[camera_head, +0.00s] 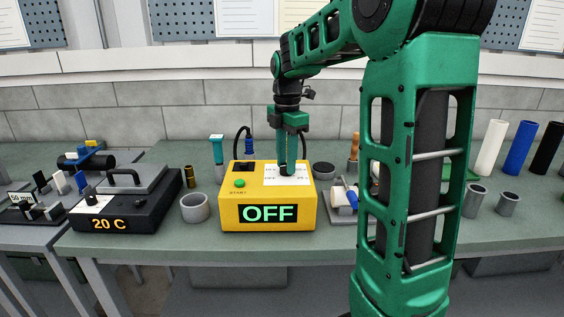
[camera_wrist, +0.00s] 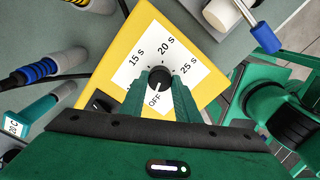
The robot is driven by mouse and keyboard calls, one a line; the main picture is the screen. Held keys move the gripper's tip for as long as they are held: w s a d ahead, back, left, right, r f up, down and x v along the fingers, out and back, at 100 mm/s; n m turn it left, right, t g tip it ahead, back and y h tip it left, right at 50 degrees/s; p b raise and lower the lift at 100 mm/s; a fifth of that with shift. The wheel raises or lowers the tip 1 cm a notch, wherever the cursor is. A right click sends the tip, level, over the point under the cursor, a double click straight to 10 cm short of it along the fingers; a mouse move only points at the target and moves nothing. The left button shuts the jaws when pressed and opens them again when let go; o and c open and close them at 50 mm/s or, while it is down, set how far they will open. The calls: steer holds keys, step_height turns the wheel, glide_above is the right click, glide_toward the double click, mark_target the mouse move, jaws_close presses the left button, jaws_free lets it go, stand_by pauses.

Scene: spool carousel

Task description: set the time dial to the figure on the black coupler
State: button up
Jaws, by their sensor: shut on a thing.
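The time dial (camera_wrist: 158,75) is a black knob on the white plate of the yellow box (camera_head: 228,211). In the wrist view the plate reads OFF, 15 s, 20 s and 25 s around the knob. A small white mark on the knob appears to face OFF. The box's front display (camera_head: 268,214) reads OFF. My gripper (camera_head: 287,172) points down over the box, and its fingers (camera_wrist: 160,84) are shut on the dial from both sides. A short dark cylinder (camera_head: 323,170) beside the box may be the black coupler. I can read no figure on it.
A black heater (camera_head: 124,215) showing 20 C stands left, with a grey ring (camera_head: 195,207) between it and the box. White (camera_head: 491,148), blue (camera_head: 520,148) and black (camera_head: 547,148) pipes stand at the right. My arm hides part of the bench right of the box.

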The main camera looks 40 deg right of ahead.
steer(key=m, duration=0.4)
steer(key=shift+w+a+r, duration=0.1)
steer(key=shift+w+r, duration=0.05)
steer(key=shift+w, duration=0.15)
steer(key=m, duration=0.8)
steer(key=shift+m, duration=0.3)
steer(key=m, duration=0.4)
steer(key=shift+m, duration=0.3)
steer(key=m, duration=0.3)
steer(key=shift+m, duration=0.3)
steer(key=m, duration=0.9)
steer(key=shift+m, duration=1.8)
